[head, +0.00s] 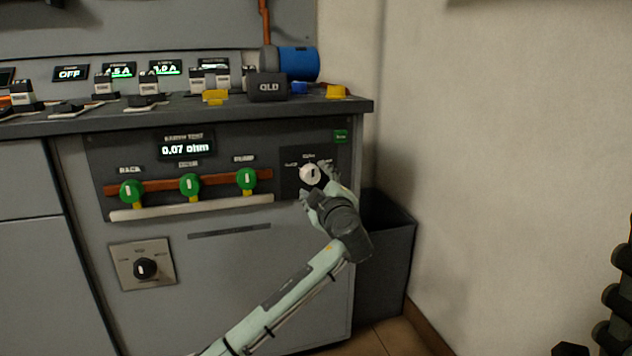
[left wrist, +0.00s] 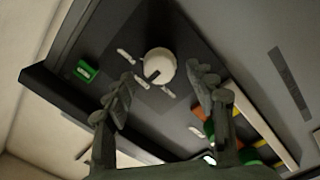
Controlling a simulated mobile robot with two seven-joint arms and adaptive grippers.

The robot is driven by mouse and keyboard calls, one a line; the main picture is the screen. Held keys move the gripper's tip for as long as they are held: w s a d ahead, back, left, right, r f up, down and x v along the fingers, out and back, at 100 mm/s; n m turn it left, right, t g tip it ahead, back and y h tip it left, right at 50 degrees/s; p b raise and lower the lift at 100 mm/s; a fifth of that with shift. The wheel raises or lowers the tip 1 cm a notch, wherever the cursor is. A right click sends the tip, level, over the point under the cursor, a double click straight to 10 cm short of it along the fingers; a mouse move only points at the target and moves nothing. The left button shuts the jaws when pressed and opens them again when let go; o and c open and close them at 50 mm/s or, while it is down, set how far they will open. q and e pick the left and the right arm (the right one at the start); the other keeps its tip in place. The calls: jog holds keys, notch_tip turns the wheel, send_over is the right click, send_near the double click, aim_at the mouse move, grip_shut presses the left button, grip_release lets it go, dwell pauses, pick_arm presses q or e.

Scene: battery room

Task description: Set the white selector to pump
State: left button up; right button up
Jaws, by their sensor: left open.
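The white selector (head: 309,174) is a round knob on a dark plate at the right end of the counter's front panel. It also shows in the left wrist view (left wrist: 161,63), with a dark pointer mark and small pale labels around it that are too blurred to read. My left gripper (head: 317,183) is open in front of the knob. In the left wrist view its two fingers (left wrist: 162,88) stand apart, one to each side below the knob; I cannot tell whether they touch it. My right gripper is not in view.
Left of the selector are several green knobs (head: 190,184) on a brown bar, under a display (head: 186,148) reading 0.07 ohm. A black knob (head: 146,268) sits lower left. The counter edge (head: 230,113) juts out above. A grey bin (head: 385,255) stands at the right by the wall.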

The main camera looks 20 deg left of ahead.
aim_at(311, 175)
pick_arm(q)
jog(key=shift+x, duration=1.4)
jog(key=shift+f, duration=0.15)
jog(key=c, duration=1.2)
